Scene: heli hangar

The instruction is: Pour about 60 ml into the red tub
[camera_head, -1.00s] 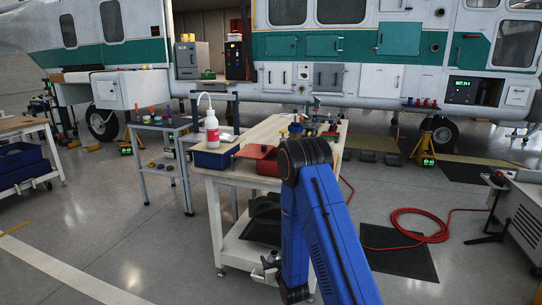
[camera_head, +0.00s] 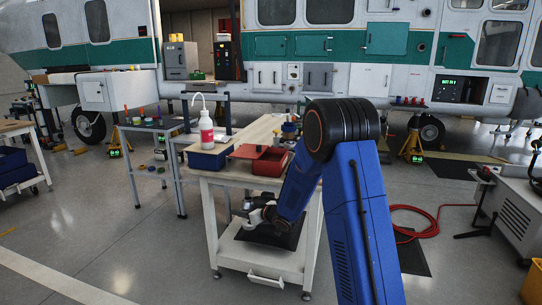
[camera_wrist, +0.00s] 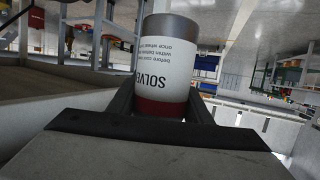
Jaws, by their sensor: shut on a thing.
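The red tub (camera_head: 262,158) stands on the pale workbench (camera_head: 262,131), near its front edge. My gripper (camera_head: 258,213) hangs lower than the bench top, by the front of the bench, below and slightly left of the tub. In the wrist view my gripper (camera_wrist: 161,100) is shut on a cylindrical solvent container (camera_wrist: 165,62). It has a white label with "SOLVE" upside down in the picture, a dark red band near the fingers and a grey end away from them. In the head view the held container is too small to make out clearly. The tub's contents are not clear.
Several small items crowd the bench's back right. A small side table (camera_head: 153,127) stands left. Open floor lies in front.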

